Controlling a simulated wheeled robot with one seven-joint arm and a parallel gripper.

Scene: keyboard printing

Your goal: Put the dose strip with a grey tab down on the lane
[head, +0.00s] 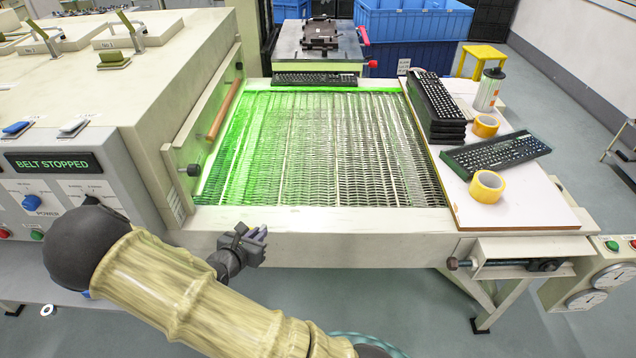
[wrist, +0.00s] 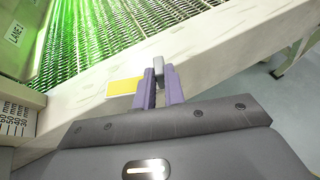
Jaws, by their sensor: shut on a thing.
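My gripper (wrist: 160,86) is shut on a small grey piece (wrist: 158,70), which looks like the grey tab of the dose strip. A flat yellow piece (wrist: 124,87) with a pale edge shows just left of the fingers; I cannot tell whether it joins the tab. In the head view my gripper (head: 258,236) is at the front rail, left of its middle, and what it holds is too small to make out. The lane is on the wire mesh belt (head: 320,150), lit green on its left side; a lane label (wrist: 14,33) shows in the wrist view.
A white board (head: 530,190) right of the belt holds keyboards (head: 495,152), tape rolls (head: 487,187) and a bottle (head: 488,90). Another keyboard (head: 315,79) lies beyond the belt. The machine housing (head: 160,70) stands at left; its display (head: 52,163) reads "BELT STOPPED". The mesh looks clear.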

